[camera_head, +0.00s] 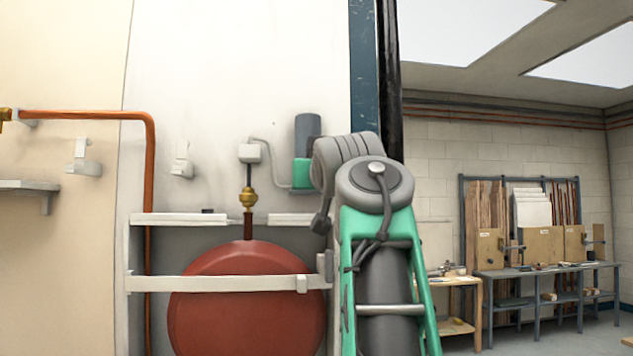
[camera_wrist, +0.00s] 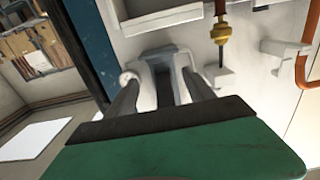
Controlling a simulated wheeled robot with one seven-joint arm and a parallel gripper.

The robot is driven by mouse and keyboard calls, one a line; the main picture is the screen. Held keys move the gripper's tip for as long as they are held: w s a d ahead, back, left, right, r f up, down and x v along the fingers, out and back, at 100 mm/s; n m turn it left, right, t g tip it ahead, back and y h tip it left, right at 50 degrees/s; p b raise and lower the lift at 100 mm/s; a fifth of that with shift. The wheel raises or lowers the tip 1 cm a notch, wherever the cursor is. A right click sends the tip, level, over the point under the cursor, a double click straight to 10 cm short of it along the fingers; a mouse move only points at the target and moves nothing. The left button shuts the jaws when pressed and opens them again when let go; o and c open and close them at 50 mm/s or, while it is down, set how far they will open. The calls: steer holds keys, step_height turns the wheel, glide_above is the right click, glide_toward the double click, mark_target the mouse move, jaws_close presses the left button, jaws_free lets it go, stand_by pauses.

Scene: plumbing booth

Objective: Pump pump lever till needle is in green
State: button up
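No pump lever, dial, needle or green band can be made out in either view. I cannot tell whether this is the pump. My gripper (camera_wrist: 160,76) shows in the wrist view with its two grey fingers spread apart. A dark grey upright shape (camera_wrist: 165,88) shows between the fingers. I cannot tell what it is or whether they touch it.
A red round tank (camera_head: 245,318) sits behind a white rail (camera_head: 225,283), with a brass fitting (camera_head: 248,197) above it. A copper pipe (camera_head: 150,190) runs down at left. A dark post (camera_head: 388,80) stands behind my arm. Workbenches (camera_head: 545,268) stand far right.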

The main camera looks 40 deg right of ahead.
steer(key=v, duration=0.7)
steer(key=shift+s+a+b, duration=0.2)
steer(key=shift+s+b, duration=0.1)
steer(key=shift+b, duration=0.05)
